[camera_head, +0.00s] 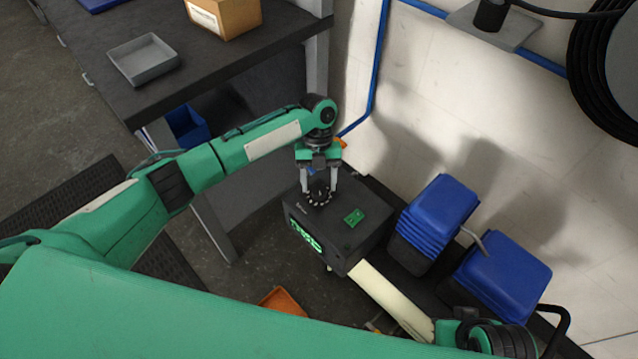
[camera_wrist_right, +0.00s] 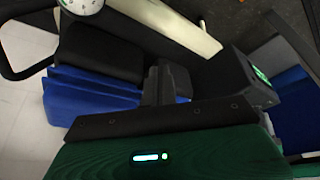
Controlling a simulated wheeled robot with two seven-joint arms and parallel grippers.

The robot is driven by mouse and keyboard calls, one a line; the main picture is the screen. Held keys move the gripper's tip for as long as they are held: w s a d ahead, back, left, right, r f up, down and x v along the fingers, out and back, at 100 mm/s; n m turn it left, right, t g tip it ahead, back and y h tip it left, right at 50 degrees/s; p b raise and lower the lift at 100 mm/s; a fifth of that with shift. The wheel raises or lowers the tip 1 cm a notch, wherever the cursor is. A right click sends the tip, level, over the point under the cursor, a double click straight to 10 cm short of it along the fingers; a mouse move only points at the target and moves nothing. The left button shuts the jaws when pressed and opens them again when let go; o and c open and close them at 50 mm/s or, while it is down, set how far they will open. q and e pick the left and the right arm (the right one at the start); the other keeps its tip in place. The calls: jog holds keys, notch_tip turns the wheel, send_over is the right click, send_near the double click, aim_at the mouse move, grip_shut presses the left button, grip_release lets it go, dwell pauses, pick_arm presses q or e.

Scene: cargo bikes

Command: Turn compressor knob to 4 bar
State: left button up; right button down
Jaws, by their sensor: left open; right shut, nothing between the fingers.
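The compressor (camera_head: 368,238) appears as a dark box on the floor by the wall, with a lit green panel (camera_head: 305,236) on its front. A dark round knob (camera_head: 319,197) with pale marks around it is on its top. My left gripper (camera_head: 319,190) points down at the knob, open, with one finger on each side; whether the fingers touch it I cannot tell. The knob's setting is too small to read. In the right wrist view my right gripper (camera_wrist_right: 166,78) is shut and empty, away from the knob.
A small green piece (camera_head: 354,217) is on the box's top. A dark workbench (camera_head: 215,65) is behind the left arm.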

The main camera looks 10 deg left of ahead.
pick_arm(q)
jog(key=v, duration=1.2)
jog(key=shift+r+p, duration=0.25)
jog(key=shift+p, duration=0.1)
pick_arm(e)
jog(key=shift+x, duration=1.05)
jog(key=shift+s, duration=0.35)
